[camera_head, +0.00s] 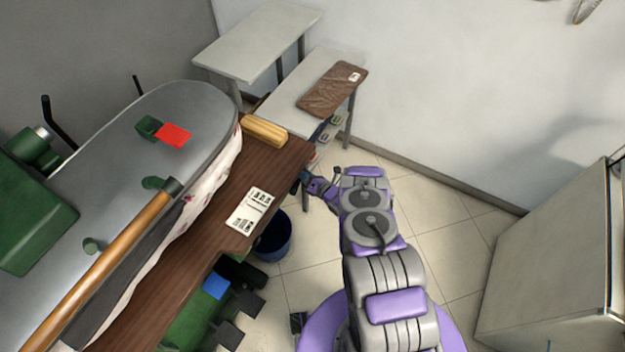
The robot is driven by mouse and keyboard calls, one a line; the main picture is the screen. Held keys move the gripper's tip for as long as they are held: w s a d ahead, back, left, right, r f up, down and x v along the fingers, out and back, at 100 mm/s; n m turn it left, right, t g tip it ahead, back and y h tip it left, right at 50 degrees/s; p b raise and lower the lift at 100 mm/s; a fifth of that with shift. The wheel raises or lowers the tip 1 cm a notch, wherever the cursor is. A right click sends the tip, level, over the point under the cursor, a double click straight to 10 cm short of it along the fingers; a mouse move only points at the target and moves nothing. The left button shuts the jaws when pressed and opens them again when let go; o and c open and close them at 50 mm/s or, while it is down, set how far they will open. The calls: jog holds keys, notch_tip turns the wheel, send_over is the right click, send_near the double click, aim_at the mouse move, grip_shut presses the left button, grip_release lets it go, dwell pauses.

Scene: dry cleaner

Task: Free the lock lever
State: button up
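A pressing machine has a grey upper plate (115,140) with a long wooden handle bar (105,262) along its near side. A small green block and a red tab (174,135) sit on the plate. A bent black lever (57,124) stands at the far left. I cannot tell which part is the lock lever. My arm reaches up from the lower right, and its purple-and-grey end, with my gripper (305,180), is beside the right end of the brown wooden table. The fingers are small, dark and partly hidden, so their opening is unclear.
White patterned cloth (213,172) hangs under the plate. The brown table (180,285) holds a yellow ribbed block (264,131) and a printed sheet (251,210). A blue bin (274,238) stands below. Two light tables stand behind, and a cabinet (560,260) at right. Tiled floor between is clear.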

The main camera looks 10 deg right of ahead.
jog(key=v, duration=1.7)
jog(key=shift+f, duration=0.15)
